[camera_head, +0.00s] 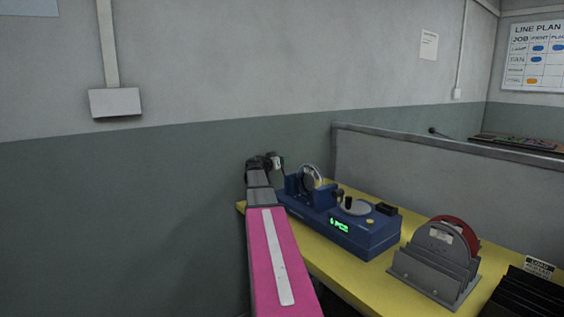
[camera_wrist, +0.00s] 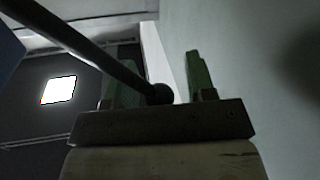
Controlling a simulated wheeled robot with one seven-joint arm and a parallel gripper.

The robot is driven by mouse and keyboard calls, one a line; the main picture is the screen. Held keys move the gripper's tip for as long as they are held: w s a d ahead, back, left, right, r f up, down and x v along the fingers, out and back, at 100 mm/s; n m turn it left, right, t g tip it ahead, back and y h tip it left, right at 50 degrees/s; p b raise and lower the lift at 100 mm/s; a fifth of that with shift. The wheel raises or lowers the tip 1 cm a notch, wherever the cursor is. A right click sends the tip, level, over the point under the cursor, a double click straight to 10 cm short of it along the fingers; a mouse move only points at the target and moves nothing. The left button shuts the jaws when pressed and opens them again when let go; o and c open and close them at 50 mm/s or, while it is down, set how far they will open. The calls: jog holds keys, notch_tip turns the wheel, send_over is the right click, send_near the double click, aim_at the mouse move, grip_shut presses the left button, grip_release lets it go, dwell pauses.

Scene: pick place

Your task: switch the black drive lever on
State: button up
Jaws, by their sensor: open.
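The blue machine (camera_head: 368,240) with a green display stands on the yellow table, to the right of my arm. In the wrist view a black lever (camera_wrist: 95,62), a rod with a round ball end, slants in from the upper left. Its ball (camera_wrist: 159,94) shows between the two green fingers of my gripper (camera_wrist: 160,76). The fingers are apart, and I cannot tell whether either touches the lever. In the head view my gripper (camera_head: 272,161) is at the machine's far left end. There I cannot make out the lever clearly.
The yellow table (camera_head: 330,262) also bears a grey rack (camera_head: 432,275) with a red disc and a black rack (camera_head: 525,295) at the right. A grey partition (camera_head: 400,165) runs behind the machine. The wall is close on the left.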

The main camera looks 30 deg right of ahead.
grip_shut()
jog(key=shift+s, duration=0.1)
jog(key=shift+s+d+r+m+h, duration=0.15)
jog(key=shift+s+r+m, duration=0.2)
jog(key=shift+s+m, duration=0.35)
jog(key=shift+s+a+r+m+h, duration=0.1)
jog(key=shift+s+r+m, duration=0.2)
jog(key=shift+s+m, duration=0.4)
jog(key=shift+s+d+r+m+h, duration=0.15)
jog(key=shift+s+r+m, duration=0.2)
jog(key=shift+s+m, duration=0.3)
jog(key=shift+a, duration=0.1)
grip_release()
jog(key=v, duration=1)
jog(key=shift+a, duration=0.4)
